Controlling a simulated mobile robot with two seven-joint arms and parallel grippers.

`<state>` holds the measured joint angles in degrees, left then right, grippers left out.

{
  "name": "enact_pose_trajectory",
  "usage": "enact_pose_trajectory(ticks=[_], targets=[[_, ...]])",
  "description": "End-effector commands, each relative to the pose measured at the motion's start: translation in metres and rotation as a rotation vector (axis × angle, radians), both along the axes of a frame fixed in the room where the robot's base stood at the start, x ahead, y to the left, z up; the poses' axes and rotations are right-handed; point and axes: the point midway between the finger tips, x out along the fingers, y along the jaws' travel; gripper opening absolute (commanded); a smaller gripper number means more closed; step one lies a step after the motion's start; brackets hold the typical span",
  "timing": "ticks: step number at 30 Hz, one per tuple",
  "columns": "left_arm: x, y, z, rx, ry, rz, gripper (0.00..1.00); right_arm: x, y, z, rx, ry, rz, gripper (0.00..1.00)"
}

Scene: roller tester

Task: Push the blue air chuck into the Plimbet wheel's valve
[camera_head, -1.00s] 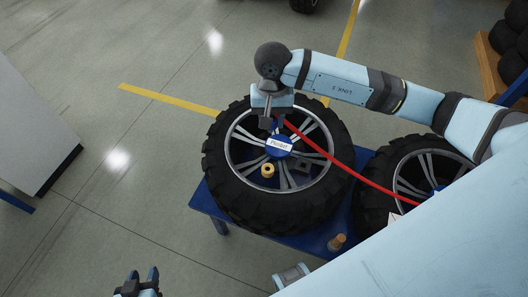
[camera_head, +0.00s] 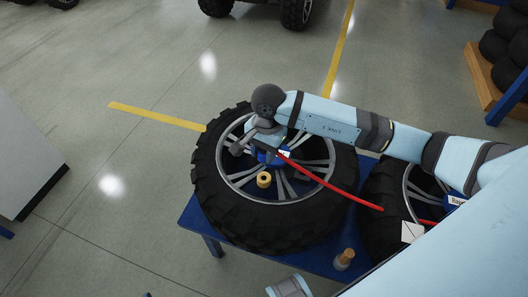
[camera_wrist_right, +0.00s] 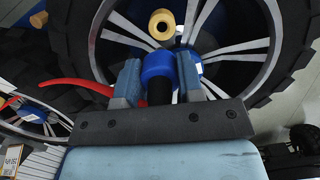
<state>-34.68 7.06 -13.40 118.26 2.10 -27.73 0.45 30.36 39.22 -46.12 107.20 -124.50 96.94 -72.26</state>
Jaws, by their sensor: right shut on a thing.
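The Plimbet wheel (camera_head: 213,208), a black knobbly tyre with a silver spoked rim, lies flat on a blue table. My right gripper (camera_head: 250,150) is low over its blue hub and covers part of the hub's white label. In the right wrist view, my right gripper (camera_wrist_right: 158,80) is shut on the blue air chuck (camera_wrist_right: 157,63), with a finger on each side. A red hose (camera_head: 330,183) trails to the right from the gripper. Only a tiny tip of my left gripper (camera_head: 147,295) shows at the bottom edge.
A yellow ring-shaped piece (camera_head: 264,180) sits on the wheel near the hub; it also shows in the wrist view (camera_wrist_right: 161,25). A second wheel (camera_head: 375,215) lies close on the right. A small tan-topped item (camera_head: 344,260) stands on the blue table (camera_head: 300,257).

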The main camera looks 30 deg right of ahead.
Motion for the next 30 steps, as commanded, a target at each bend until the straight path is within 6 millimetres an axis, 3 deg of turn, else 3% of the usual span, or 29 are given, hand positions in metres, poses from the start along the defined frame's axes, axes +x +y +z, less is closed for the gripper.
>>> enact_pose_trajectory(ticks=[12,18,30], targets=[[0.002,-0.002,-0.020,0.012,-0.022,-0.016,0.43,0.000,0.000,-0.036,-0.001,0.000,-0.001,0.00],[0.004,-0.004,-0.021,0.013,-0.046,-0.020,0.43,0.000,0.000,-0.053,0.000,0.000,-0.001,0.00],[0.003,-0.005,-0.017,0.014,-0.056,-0.023,0.43,0.000,0.000,-0.058,0.000,0.000,0.000,0.00]])
